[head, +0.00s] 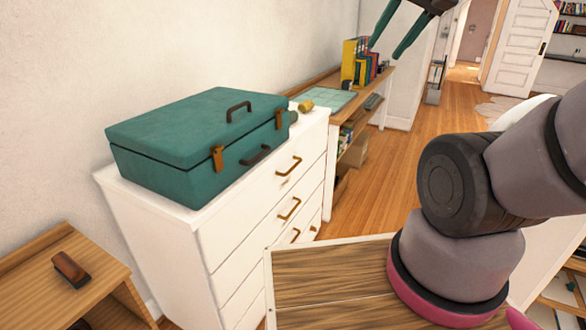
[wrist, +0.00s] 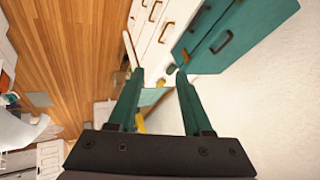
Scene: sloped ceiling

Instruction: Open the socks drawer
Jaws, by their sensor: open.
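A white dresser (head: 225,243) stands in the middle of the head view, with several stacked drawers that look shut. Bronze pull handles show on the top drawer (head: 288,165) and on the drawer below it (head: 290,208). I see no label telling which is the socks drawer. My gripper (head: 386,50) is open and empty, high at the top of the head view, right of the dresser and apart from it. In the wrist view, the dresser (wrist: 146,38) and its handles lie beyond the open fingertips (wrist: 160,74).
A large teal case (head: 200,140) lies on the dresser top, with small yellow and green items beside it. A wooden desk (head: 373,95) with books is behind. A low wooden table (head: 35,275) holds a brush-like item (head: 70,268). Wood floor (head: 370,195) is clear right of the dresser.

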